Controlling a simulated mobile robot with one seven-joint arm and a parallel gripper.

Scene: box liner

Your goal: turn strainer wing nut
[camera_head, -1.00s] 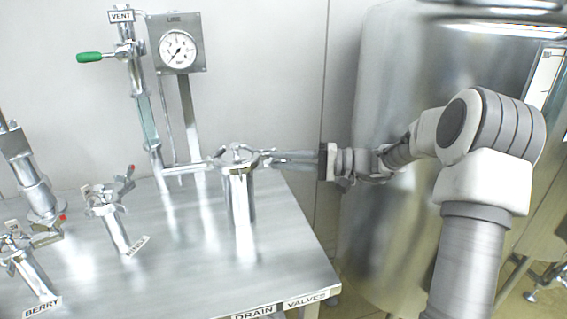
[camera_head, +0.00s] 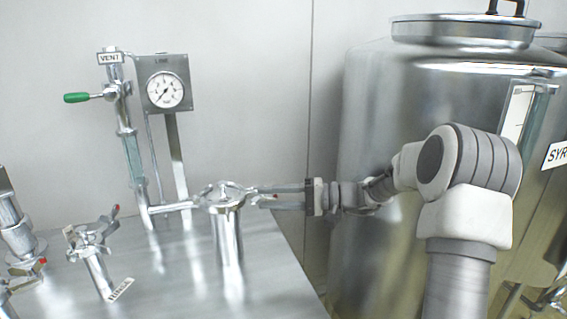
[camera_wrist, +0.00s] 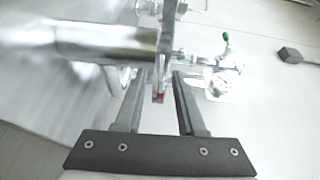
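The strainer (camera_head: 228,235) is an upright shiny metal cylinder on the steel table, with a clamp around its top. My gripper (camera_head: 262,195) reaches in from the right at clamp height, its fingertips at the clamp's right side. In the wrist view my gripper (camera_wrist: 158,76) has its two fingers apart. A thin metal part with a red tip (camera_wrist: 159,97), apparently the wing nut, shows between them. I cannot tell whether either finger touches it. The strainer body (camera_wrist: 105,42) lies sideways and blurred across the wrist view's upper left.
A pressure gauge (camera_head: 165,90) and a green-handled vent valve (camera_head: 78,98) stand behind the strainer, joined to it by a pipe. A smaller clamped valve (camera_head: 95,250) is at left. A large steel tank (camera_head: 375,120) stands right, behind my arm.

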